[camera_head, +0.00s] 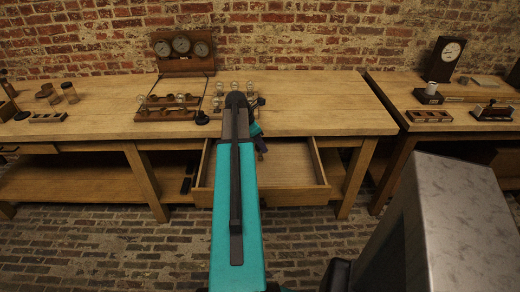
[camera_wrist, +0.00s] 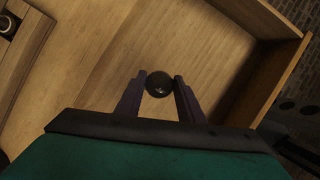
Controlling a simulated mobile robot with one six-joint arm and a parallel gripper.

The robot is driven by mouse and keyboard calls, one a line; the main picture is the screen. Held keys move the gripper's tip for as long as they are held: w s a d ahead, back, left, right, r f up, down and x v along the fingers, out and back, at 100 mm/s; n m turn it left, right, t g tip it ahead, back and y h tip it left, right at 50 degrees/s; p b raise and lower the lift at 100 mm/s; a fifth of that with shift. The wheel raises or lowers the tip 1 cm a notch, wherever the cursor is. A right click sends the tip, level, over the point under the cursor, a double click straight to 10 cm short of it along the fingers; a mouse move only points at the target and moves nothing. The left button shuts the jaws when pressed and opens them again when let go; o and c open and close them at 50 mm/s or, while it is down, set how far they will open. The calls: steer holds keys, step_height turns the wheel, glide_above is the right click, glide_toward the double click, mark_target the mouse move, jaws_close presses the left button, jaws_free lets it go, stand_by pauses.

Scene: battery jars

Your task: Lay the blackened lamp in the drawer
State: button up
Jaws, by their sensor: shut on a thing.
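The blackened lamp (camera_wrist: 159,84) shows in the wrist view as a dark round bulb between the two fingertips. My gripper (camera_wrist: 160,86) is shut on it. The open drawer (camera_wrist: 272,82) lies below, its bare wooden floor and walls filling most of the wrist view. How high the lamp is above the drawer floor I cannot tell.
The workbench (camera_head: 300,105) stands behind the drawer, its right part clear. A wooden rack (camera_head: 168,108) and several clear bulbs (camera_head: 216,101) stand on it, left of my arm. A three-dial gauge panel (camera_head: 182,52) stands at the back. A second bench (camera_head: 420,98) is on the right.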

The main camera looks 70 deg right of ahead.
stand_by(0.3)
steer(key=shift+f+p, duration=0.3)
steer(key=shift+f, duration=1.45)
steer(key=shift+f, duration=0.15)
steer(key=o, duration=0.9)
steer(key=shift+r, duration=0.2)
steer(key=v, duration=1.2)
steer(key=shift+b, duration=0.45)
